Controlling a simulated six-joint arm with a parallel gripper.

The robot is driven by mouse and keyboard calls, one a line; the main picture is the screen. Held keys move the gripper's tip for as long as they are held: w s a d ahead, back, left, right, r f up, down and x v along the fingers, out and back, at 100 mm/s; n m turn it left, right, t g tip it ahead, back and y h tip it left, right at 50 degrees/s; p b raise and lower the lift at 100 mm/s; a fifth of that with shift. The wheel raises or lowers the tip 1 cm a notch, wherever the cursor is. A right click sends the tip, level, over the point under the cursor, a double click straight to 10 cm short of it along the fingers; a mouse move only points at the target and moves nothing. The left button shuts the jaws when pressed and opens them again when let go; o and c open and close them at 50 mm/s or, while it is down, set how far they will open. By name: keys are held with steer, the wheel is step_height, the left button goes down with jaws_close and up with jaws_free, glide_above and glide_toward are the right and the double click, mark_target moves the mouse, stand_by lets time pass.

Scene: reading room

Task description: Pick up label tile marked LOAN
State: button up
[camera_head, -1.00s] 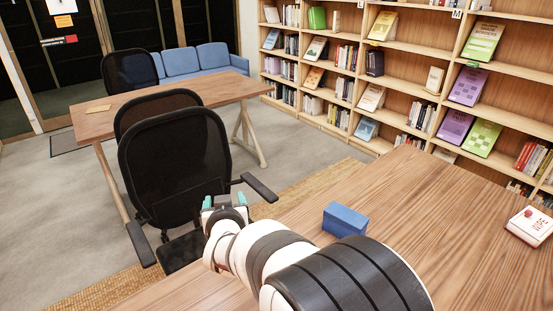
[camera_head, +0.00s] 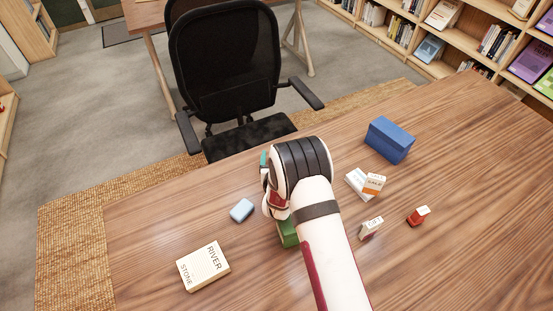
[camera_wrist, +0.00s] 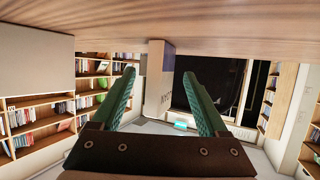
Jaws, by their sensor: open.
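Several small tiles or blocks stand on the wooden table (camera_head: 330,265) in the head view. One has an orange face (camera_head: 375,182), one is white with dark print (camera_head: 371,228), and one is red and white (camera_head: 418,215). Their print is too small to read, so I cannot tell which is marked LOAN. My gripper (camera_head: 265,180) is low over the table, left of these tiles, partly hidden by my wrist. In the wrist view my gripper (camera_wrist: 163,95) has its green fingers wide apart, with nothing clearly held between them.
A white block (camera_head: 358,181) lies beside the orange-faced one. A blue box (camera_head: 389,139) is at the back. A green block (camera_head: 288,234) is partly hidden by my arm. A light blue block (camera_head: 241,210) and a RIVER STONE book (camera_head: 204,266) are left. A chair (camera_head: 226,65) stands beyond the table.

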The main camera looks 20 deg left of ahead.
jaws_close()
stand_by(0.3)
stand_by(0.3)
